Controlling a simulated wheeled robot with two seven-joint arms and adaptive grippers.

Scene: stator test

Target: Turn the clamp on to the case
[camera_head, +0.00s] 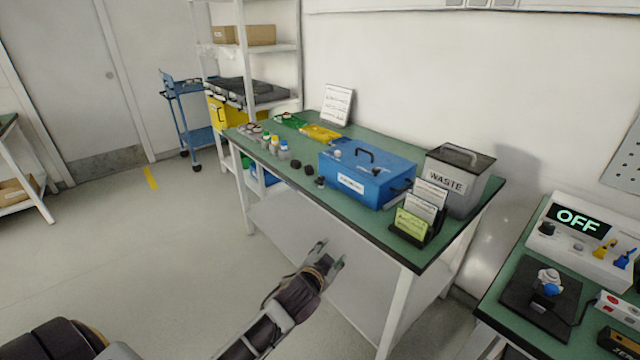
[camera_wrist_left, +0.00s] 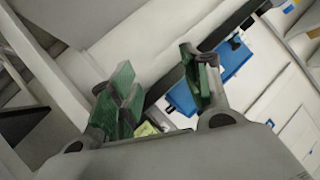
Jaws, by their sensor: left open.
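On the right table, a white tester (camera_head: 585,238) shows "OFF" on its display. A yellow clamp (camera_head: 606,249) and a blue clamp (camera_head: 627,256) stand at its front right. In front of it, a small metallic and blue part (camera_head: 549,279), perhaps the case, sits on a black pad (camera_head: 520,300). My left gripper (camera_head: 330,255) is open and empty in front of the middle table, low and well left of the tester. Its green-padded fingers are spread apart in the left wrist view (camera_wrist_left: 163,88). My right gripper is not in view.
The middle green table (camera_head: 375,225) holds a blue box (camera_head: 350,188), a waste bin (camera_head: 462,210), a card holder (camera_head: 437,236) and small parts. A red-buttoned box (camera_head: 622,308) lies on the right table. The floor at left is clear.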

